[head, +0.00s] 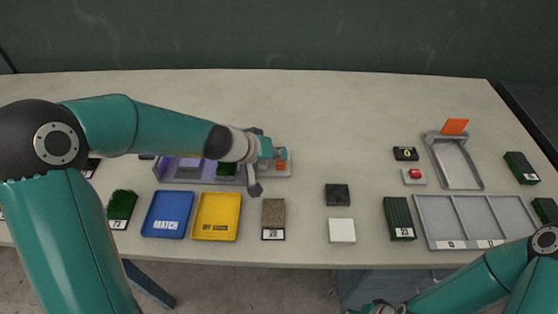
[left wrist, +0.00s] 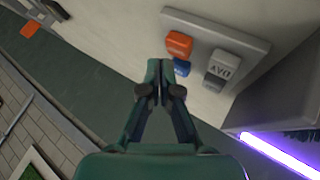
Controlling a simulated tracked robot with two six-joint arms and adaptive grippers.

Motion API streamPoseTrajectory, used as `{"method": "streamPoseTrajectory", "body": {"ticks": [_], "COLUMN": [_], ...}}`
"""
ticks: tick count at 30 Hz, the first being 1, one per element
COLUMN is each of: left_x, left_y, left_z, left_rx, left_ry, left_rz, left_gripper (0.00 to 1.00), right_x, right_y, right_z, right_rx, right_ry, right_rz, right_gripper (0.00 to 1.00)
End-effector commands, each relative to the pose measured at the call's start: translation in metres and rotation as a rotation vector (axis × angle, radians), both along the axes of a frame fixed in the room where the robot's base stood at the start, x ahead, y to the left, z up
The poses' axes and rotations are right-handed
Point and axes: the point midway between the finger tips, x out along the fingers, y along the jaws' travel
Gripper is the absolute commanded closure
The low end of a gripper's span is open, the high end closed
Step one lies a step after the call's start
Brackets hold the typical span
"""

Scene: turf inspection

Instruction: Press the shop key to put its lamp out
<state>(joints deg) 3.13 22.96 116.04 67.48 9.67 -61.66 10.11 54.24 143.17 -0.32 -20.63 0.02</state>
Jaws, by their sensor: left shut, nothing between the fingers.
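A pale key panel (left wrist: 240,42) carries an orange key (left wrist: 179,44), a blue key (left wrist: 181,67) and a grey key marked DAY (left wrist: 222,65). I cannot read the marks on the orange and blue keys, so I cannot tell which is the shop key or whether its lamp is lit. In the head view the orange key (head: 281,165) shows just beside my left gripper (head: 274,151), which hides part of the panel. My left gripper is shut and empty, its tips (left wrist: 154,65) near the blue key; contact cannot be told. Little of my right gripper (head: 376,308) shows at the bottom edge.
A purple light tube (left wrist: 280,155) glows beside the panel. A blue tray (head: 148,228) and a yellow tray (head: 199,233) lie in front, with turf samples nearby. A red button (head: 414,173) and a grey divided tray (head: 425,222) are at right. The back of the table is clear.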

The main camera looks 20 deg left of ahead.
Motion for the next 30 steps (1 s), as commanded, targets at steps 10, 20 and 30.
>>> {"method": "streamPoseTrajectory", "body": {"ticks": [10,20,30], "left_x": [0.000,0.000,0.000], "left_y": [0.000,0.000,0.000], "left_z": [0.006,0.040,0.061], "left_rx": [0.000,0.000,0.000], "left_ry": [0.000,-0.001,0.000], "left_rz": [0.000,0.001,0.000], "left_gripper": [1.00,1.00,1.00], "right_x": [0.000,0.000,0.000], "right_y": [0.000,0.000,0.000], "right_z": [0.006,0.036,0.055], "right_rx": [0.000,0.000,0.000], "right_ry": [0.000,0.000,0.000], "right_rz": [0.000,0.000,0.000], "right_gripper": [0.60,0.60,0.60]}}
